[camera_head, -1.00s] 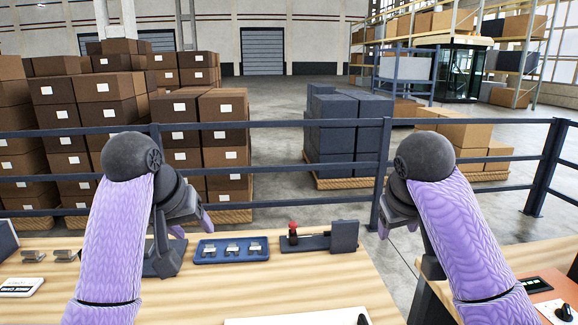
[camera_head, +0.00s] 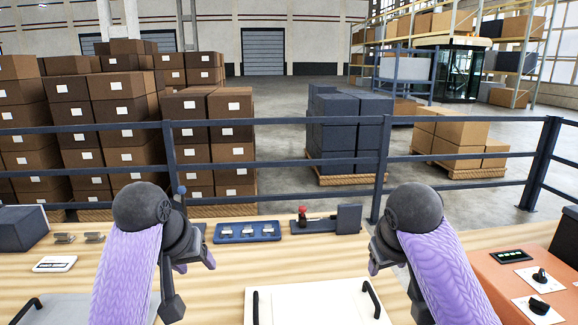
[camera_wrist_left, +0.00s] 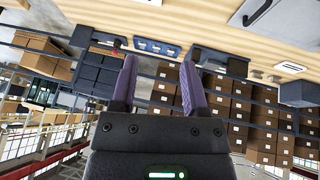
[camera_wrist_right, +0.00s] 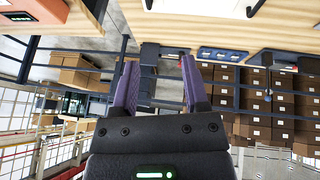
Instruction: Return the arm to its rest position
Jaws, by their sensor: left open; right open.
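My left arm is in the left of the head view, with its dark wrist and purple-lined left gripper (camera_head: 195,262) over the wooden bench. My right arm is at the right of the same view, and its right gripper (camera_head: 376,264) is over the bench's right part. Both grippers are empty and apart from the bench items. The left wrist view shows two purple finger pads spread apart on the left gripper (camera_wrist_left: 159,82). The right wrist view shows the same on the right gripper (camera_wrist_right: 160,82). Parts of the fingers are hidden by the wrists in the head view.
A blue tray (camera_head: 263,239) with small metal parts and a dark fixture with a red knob (camera_head: 303,212) lie along the bench's far edge. A white panel with black handles (camera_head: 335,302) is between my arms. An orange control console (camera_head: 500,280) is at right. A railing (camera_head: 290,205) stands behind.

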